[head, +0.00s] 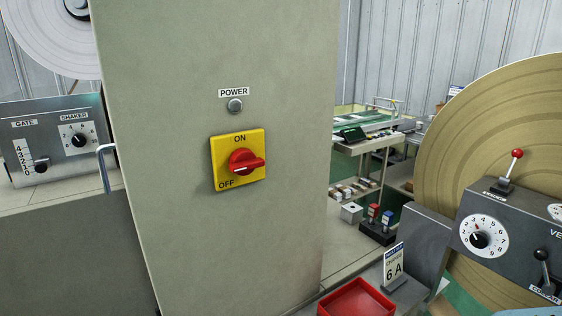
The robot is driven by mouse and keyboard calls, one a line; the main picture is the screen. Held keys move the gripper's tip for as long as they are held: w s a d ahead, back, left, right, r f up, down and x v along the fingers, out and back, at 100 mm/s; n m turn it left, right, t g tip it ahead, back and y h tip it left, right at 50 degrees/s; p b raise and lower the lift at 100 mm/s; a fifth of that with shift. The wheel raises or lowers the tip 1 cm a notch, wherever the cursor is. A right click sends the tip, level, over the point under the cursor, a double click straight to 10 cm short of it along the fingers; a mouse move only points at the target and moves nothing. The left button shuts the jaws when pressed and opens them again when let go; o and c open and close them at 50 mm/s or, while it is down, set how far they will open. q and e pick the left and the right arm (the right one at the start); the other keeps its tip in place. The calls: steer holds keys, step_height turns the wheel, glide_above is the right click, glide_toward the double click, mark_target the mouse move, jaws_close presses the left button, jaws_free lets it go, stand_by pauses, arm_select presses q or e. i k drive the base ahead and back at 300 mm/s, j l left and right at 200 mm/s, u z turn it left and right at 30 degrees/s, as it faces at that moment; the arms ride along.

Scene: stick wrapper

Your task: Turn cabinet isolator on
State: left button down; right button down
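The cabinet isolator is a red rotary knob (245,162) on a square yellow plate (222,150), on the front of a tall grey-beige cabinet (170,90). ON is printed at the top of the plate and OFF at the lower left. The knob's handle lies roughly sideways, and its white mark sits at the left end, on the OFF side. Above it is a POWER label (233,92) with a grey, unlit round lamp (235,105). Neither of my grippers is in view.
A metal handle (106,167) sticks out at the cabinet's left edge, near a GATE/SHAKER control box (55,140). At right are a control panel with levers (510,235), a large tan disc (490,125) and a red tray (357,299). The space before the isolator looks clear.

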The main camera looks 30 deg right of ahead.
mark_target(242, 162)
steer(key=k+l, duration=0.1)
steer(key=l, duration=0.75)
steer(key=k+l, duration=0.15)
steer(key=l, duration=0.25)
steer(key=k+l, duration=0.1)
steer(key=l, duration=0.3)
